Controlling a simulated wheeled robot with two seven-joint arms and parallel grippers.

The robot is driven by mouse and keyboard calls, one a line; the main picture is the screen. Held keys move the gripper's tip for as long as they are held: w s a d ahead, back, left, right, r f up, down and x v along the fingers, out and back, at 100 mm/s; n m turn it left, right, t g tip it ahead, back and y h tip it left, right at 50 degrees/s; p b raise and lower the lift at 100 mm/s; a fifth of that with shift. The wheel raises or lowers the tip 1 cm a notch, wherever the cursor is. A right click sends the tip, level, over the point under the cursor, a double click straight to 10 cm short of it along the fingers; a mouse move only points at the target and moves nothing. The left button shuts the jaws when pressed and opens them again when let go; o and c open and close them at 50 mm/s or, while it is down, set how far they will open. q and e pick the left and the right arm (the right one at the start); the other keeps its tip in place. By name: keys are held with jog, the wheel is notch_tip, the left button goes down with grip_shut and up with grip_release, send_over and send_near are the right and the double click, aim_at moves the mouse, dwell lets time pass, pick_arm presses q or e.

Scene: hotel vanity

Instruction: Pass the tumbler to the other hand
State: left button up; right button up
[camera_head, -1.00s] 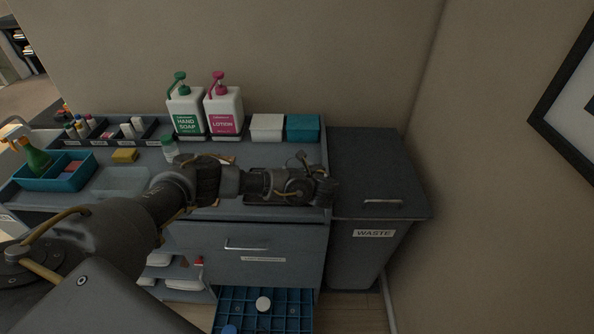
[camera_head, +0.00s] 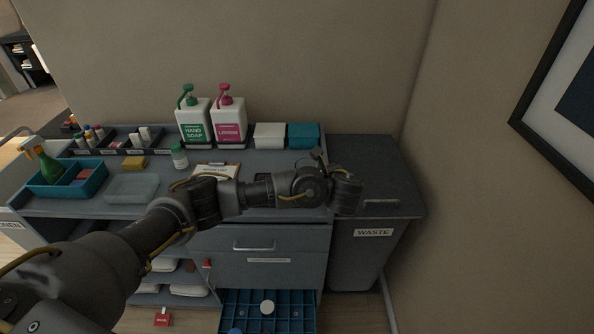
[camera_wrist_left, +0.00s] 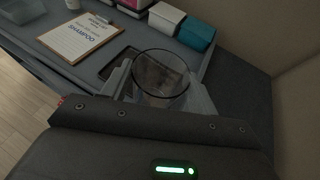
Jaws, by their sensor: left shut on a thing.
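The tumbler (camera_wrist_left: 160,75) is a clear glass with a round rim. In the left wrist view it sits between the two fingers of my left gripper (camera_wrist_left: 163,92), which is shut on it. In the head view my left arm reaches in from the lower left across the counter. Its wrist end is near the counter's right edge, close to the waste bin; the fingers and tumbler are hidden there. My right gripper is in neither view.
The grey counter (camera_head: 275,213) holds soap (camera_head: 193,122) and lotion (camera_head: 229,120) bottles, a white box (camera_head: 269,136), a teal box (camera_head: 303,136), a clipboard (camera_wrist_left: 78,38) and trays. The waste bin (camera_head: 345,250) stands at right. A blue compartmented drawer (camera_head: 290,318) is open below.

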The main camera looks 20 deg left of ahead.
pick_arm(q)
jog(key=shift+s+d+r, duration=0.1)
jog(key=shift+s+d, duration=0.05)
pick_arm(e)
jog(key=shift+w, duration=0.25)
pick_arm(q)
jog(key=shift+d, duration=0.1)
